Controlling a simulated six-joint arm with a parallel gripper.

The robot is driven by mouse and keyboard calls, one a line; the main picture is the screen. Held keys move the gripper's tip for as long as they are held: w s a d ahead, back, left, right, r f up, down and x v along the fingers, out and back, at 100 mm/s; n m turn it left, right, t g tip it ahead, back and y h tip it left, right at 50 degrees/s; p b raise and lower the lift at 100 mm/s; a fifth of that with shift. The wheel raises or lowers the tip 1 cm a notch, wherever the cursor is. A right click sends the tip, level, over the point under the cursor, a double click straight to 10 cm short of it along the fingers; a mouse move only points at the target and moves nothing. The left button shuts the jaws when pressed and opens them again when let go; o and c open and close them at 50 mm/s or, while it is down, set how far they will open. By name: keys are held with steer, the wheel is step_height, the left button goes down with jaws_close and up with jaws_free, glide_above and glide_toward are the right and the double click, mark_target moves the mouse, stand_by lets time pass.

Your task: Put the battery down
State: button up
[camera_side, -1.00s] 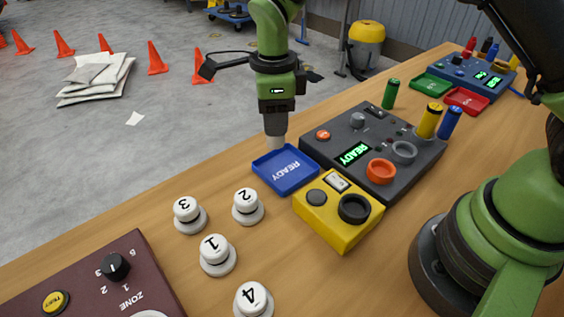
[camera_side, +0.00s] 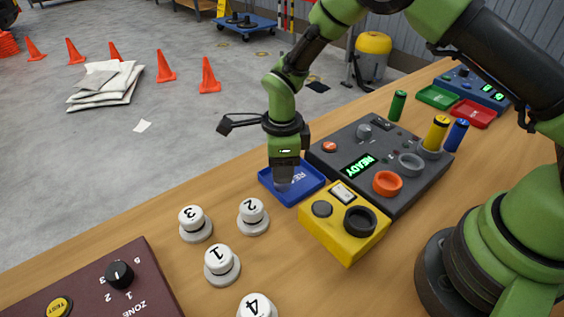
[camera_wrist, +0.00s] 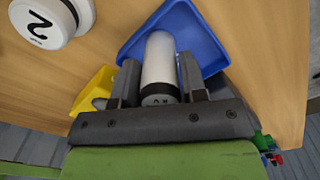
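The battery is a white cylinder (camera_wrist: 160,62) with a dark marked end, seen in the wrist view between the two dark fingers of my gripper (camera_wrist: 161,78). The fingers appear to touch it on both sides. The tray also shows in the wrist view (camera_wrist: 205,45) behind the battery. The battery's far end is over or in the tray; I cannot tell whether it touches the floor.
A yellow box (camera_side: 340,234) stands close beside the tray, and a dark grey console (camera_side: 325,158) adjoins it. White numbered knobs, including 2 (camera_side: 253,215), stand in front left. Green (camera_side: 397,106), yellow (camera_side: 435,132) and blue (camera_side: 457,135) cylinders stand beyond.

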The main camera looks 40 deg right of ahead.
steer(key=o, duration=0.3)
step_height(320, 180, up, 13)
steer(key=s+d+r+n+t+y, duration=0.1)
steer(key=s+d+r+n+t, duration=0.1)
steer(key=s+r+n, duration=0.3)
steer(key=s+d+r+n+t, duration=0.1)
steer(key=s+d+r+n, duration=0.2)
steer(key=r, duration=0.4)
steer(key=shift+s+d+r+n+t+y, duration=0.15)
steer(key=shift+s+d+r+n+t, duration=0.4)
steer(key=shift+s+n, duration=1.65)
steer(key=shift+s+d+r+n+t+y, duration=0.15)
steer(key=shift+s+n+t, duration=0.7)
steer(key=shift+s+n, duration=1.3)
steer(key=shift+s+d+r+n+t+y, duration=0.2)
steer(key=shift+s+r+n+t, duration=0.35)
steer(key=shift+s+n, duration=1.65)
steer(key=shift+s+f, duration=0.1)
steer(key=shift+f, duration=0.05)
